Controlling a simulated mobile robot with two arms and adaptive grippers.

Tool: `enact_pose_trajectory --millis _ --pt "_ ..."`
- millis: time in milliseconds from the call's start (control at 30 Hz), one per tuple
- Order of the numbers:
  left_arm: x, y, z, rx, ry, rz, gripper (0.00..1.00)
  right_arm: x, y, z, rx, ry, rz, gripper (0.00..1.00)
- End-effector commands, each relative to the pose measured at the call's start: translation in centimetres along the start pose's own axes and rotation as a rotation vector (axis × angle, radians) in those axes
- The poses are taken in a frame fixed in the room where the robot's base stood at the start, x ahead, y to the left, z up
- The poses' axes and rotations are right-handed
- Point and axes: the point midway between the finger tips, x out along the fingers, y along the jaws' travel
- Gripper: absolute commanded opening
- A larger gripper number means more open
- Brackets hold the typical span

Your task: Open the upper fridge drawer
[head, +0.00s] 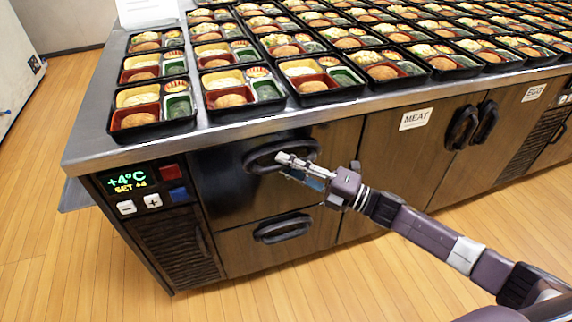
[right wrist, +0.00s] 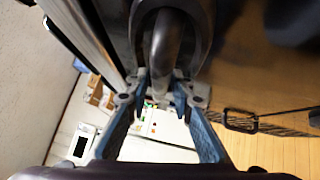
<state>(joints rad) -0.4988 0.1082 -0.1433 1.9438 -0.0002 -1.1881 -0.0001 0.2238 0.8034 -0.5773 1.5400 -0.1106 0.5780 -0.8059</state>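The upper fridge drawer (head: 219,190) is a dark wood front below the counter's left end and looks closed. Its dark oval handle (head: 262,157) also fills the top middle of the right wrist view (right wrist: 165,45). My right gripper (head: 287,159) is at this handle and covers part of its right side. In the right wrist view, the fingertips (right wrist: 162,90) stand a little apart with the handle bar at the gap between them. Whether they press on the bar is not clear. My left gripper is not in view.
The lower drawer has its own handle (head: 283,228). A control panel (head: 130,182) reading +4°C is to the left. Cabinet doors with a MEAT label (head: 415,119) are to the right. Bento trays (head: 152,108) cover the counter (head: 88,140). The floor in front is clear.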

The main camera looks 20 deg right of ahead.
Motion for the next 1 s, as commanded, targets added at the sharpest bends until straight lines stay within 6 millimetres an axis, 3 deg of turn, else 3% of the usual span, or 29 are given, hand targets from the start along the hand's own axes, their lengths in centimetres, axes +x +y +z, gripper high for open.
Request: enact_pose_trajectory --millis 300,500,1000 --pt "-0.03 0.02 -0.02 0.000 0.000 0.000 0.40 0.39 -0.05 -0.02 0.001 0.000 -0.001 0.21" --pt "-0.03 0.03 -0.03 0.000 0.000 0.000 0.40 0.37 -0.05 -0.01 0.000 0.000 -0.001 0.01" --pt "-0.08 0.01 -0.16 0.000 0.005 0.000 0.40 0.26 -0.06 -0.07 0.001 -0.001 -0.002 0.00"
